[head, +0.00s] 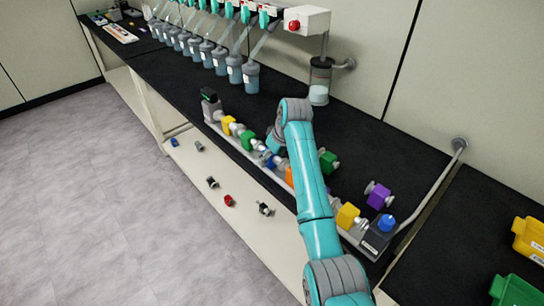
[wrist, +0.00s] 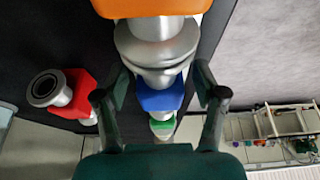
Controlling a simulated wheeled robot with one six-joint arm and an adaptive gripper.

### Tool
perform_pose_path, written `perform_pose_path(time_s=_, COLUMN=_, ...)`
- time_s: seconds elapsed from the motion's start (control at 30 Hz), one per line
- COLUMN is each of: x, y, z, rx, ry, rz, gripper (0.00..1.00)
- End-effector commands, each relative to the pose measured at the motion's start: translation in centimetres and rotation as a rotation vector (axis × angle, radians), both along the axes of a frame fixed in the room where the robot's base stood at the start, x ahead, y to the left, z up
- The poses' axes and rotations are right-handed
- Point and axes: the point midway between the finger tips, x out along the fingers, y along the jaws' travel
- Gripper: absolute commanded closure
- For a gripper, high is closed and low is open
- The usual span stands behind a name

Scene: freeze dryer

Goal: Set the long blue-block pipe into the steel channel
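The blue-block pipe (head: 269,160) stands in the row along the bench's front edge, between the green-block pipe (head: 248,140) and the orange-block pipe (head: 289,176). The steel channel (head: 238,149) runs under this row; my arm hides part of it. In the wrist view the blue block (wrist: 160,97) lies in line with orange and green blocks, with a wide grey flange beside it. I cannot tell how deeply it sits. My gripper (wrist: 162,80) is open, one finger on each side of the blue block, with small gaps showing. In the head view my gripper (head: 276,141) is partly hidden.
A green-block pipe (head: 329,161) and a purple-block pipe (head: 378,195) lie loose behind the row. A red-block pipe (wrist: 66,94) shows in the wrist view. Grey end units (head: 211,107) (head: 378,239) close the row. Flasks (head: 235,68) stand further back. Small parts (head: 229,200) lie below the bench.

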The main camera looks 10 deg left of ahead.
Motion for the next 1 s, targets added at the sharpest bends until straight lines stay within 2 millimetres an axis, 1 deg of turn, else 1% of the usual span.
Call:
perform_pose_path(time_s=0.17, x=-0.1, y=-0.1, z=0.0, rx=0.000, ry=0.001, rz=0.000, gripper=0.30)
perform_pose_path(time_s=0.27, x=-0.1, y=-0.3, z=0.7, rx=0.000, ry=0.000, rz=0.000, gripper=0.30)
perform_pose_path(time_s=0.37, x=-0.4, y=-0.7, z=2.1, rx=0.001, ry=-0.002, rz=-0.002, gripper=0.30)
perform_pose_path(time_s=0.6, x=-1.5, y=-2.1, z=6.5, rx=0.001, ry=-0.003, rz=-0.001, gripper=0.30)
perform_pose_path(time_s=0.7, x=-2.0, y=-2.6, z=8.2, rx=0.001, ry=-0.002, rz=0.001, gripper=0.30)
perform_pose_path(time_s=0.83, x=-2.3, y=-3.1, z=9.8, rx=0.001, ry=-0.001, rz=0.000, gripper=0.30)
perform_pose_path(time_s=1.0, x=-2.6, y=-3.5, z=11.0, rx=0.001, ry=-0.001, rz=0.000, gripper=0.30)
